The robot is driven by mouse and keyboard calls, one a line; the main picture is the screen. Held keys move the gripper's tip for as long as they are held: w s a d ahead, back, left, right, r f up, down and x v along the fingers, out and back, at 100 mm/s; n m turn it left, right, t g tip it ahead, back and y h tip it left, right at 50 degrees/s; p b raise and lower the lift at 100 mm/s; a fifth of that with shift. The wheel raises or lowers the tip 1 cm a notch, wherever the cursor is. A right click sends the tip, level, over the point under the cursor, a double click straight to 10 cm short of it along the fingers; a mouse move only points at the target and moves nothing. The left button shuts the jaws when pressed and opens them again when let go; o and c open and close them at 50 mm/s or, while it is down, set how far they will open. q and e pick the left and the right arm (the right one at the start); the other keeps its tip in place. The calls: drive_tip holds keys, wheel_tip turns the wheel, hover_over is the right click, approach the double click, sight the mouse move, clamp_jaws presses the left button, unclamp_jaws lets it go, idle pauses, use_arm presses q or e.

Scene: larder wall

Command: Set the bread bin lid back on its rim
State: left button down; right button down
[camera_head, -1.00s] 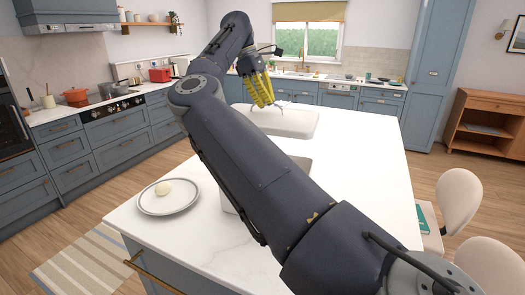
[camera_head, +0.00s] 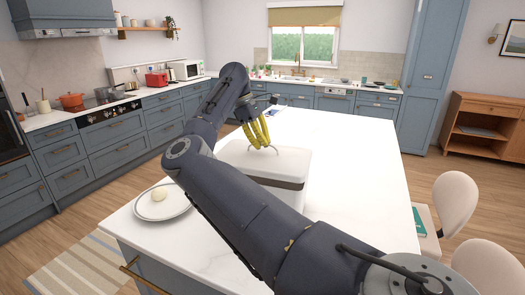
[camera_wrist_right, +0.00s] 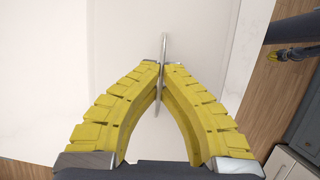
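The bread bin lid (camera_head: 262,160) is pale, with a thin metal loop handle on top. My right gripper (camera_head: 266,147) is above it, fingers closed on that handle. In the right wrist view the yellow fingertips (camera_wrist_right: 162,66) meet at the thin handle (camera_wrist_right: 164,48), with the pale lid top filling much of the view. My arm hides most of the bin. A yellow tip of my left gripper (camera_wrist_right: 272,56) shows at the right wrist view's edge, too small to read.
A plate (camera_head: 178,209) with a pale round item (camera_head: 159,194) lies at the left front. Two chairs (camera_head: 455,203) stand at the right side, a green book (camera_head: 419,222) on one.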

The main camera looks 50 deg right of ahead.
sight(263, 154)
drive_tip(key=shift+f, duration=1.25)
drive_tip(key=shift+f, duration=0.6)
drive_tip(key=c, duration=1.6)
unclamp_jaws()
drive_tip(key=shift+r, duration=0.45)
drive_tip(key=v, duration=1.2)
drive_tip(key=shift+r, duration=0.1)
